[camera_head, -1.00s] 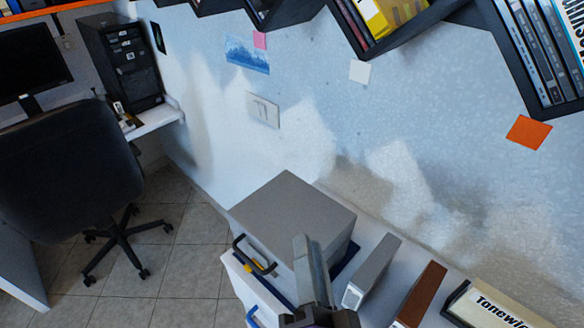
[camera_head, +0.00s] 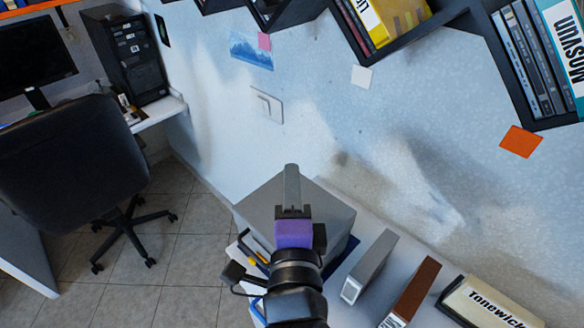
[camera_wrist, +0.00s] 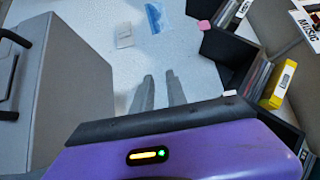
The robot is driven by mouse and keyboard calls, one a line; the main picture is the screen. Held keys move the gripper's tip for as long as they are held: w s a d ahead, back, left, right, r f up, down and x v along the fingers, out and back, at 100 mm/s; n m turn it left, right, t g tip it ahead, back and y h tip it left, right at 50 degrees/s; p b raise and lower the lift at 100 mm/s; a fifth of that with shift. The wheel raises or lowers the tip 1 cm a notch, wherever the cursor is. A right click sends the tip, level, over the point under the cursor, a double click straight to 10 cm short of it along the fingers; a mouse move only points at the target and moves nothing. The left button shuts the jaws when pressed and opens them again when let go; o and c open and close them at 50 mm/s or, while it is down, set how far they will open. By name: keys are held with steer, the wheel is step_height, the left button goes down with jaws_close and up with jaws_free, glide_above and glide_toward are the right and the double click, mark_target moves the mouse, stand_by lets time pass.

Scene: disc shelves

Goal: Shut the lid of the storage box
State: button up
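The grey storage box (camera_head: 250,210) stands on the white counter in the head view. Its flat grey top faces up, and my arm hides much of its front and right part. A black handle (camera_head: 250,240) shows at its left front. In the wrist view the grey box (camera_wrist: 70,95) fills the left side, with the black handle (camera_wrist: 10,85) at the picture's edge. I cannot make out a lid seam. My gripper (camera_head: 291,170) is in front of the box's top in the head view, pointing up the picture. Its fingers (camera_wrist: 160,80) stand apart with a narrow, empty gap.
A grey binder (camera_head: 370,265), a brown binder (camera_head: 412,290) and a cream box (camera_head: 485,305) stand right of the storage box. Dark wall shelves (camera_head: 470,30) hold discs above. An office chair (camera_head: 75,165) is at left. Open floor (camera_head: 190,235) lies between.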

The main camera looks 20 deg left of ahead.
steer(key=shift+x, duration=1)
steer(key=shift+c, duration=0.2)
jaws_close()
stand_by(0.5)
steer(key=shift+o, duration=0.2)
jaws_free()
steer(key=shift+d, duration=0.1)
